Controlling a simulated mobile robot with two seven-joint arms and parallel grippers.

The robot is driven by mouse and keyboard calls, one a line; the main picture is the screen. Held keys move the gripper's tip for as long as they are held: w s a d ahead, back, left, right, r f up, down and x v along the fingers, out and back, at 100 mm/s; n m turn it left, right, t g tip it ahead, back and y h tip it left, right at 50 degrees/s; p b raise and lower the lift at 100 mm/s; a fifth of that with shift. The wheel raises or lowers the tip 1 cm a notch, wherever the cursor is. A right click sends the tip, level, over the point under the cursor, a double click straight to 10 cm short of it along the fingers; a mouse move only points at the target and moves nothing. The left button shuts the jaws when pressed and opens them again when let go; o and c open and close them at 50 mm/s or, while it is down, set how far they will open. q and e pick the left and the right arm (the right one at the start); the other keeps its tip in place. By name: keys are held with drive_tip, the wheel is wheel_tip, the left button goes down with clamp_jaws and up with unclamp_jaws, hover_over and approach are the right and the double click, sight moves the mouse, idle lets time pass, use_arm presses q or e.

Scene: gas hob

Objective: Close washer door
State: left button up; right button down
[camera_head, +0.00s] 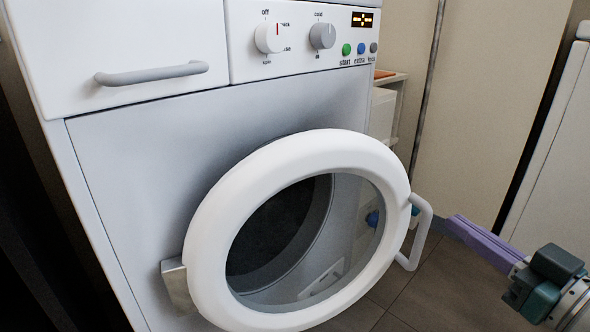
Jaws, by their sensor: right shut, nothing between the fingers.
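The washer (150,160) is a white front-loading machine that fills the left and middle of the view. Its round door (208,240) has a thick white ring and clear glass, and is hinged at its left side. The door stands ajar, swung out from the front, and the dark drum opening shows through the glass. A white loop handle (424,232) sticks out at the door's right edge. My right gripper (455,222) has purple fingers, shut and empty, just right of the handle. I see a gap between the fingertips and the handle. My left gripper is not in view.
The washer's control panel (290,60) with two knobs and coloured buttons is above the door. A detergent drawer (140,45) with a grey handle is at upper left. A shelf (390,105) stands behind the washer at right. Tiled floor (440,285) is clear right of the door.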

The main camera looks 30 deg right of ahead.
sight(400, 184)
use_arm(q)
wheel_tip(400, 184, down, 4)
drive_tip(key=b, duration=0.3)
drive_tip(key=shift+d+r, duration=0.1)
use_arm(e)
drive_tip(key=w, duration=0.3)
drive_tip(key=w+d, duration=0.1)
drive_tip(key=w, duration=0.6)
drive_tip(key=shift+d, duration=0.2)
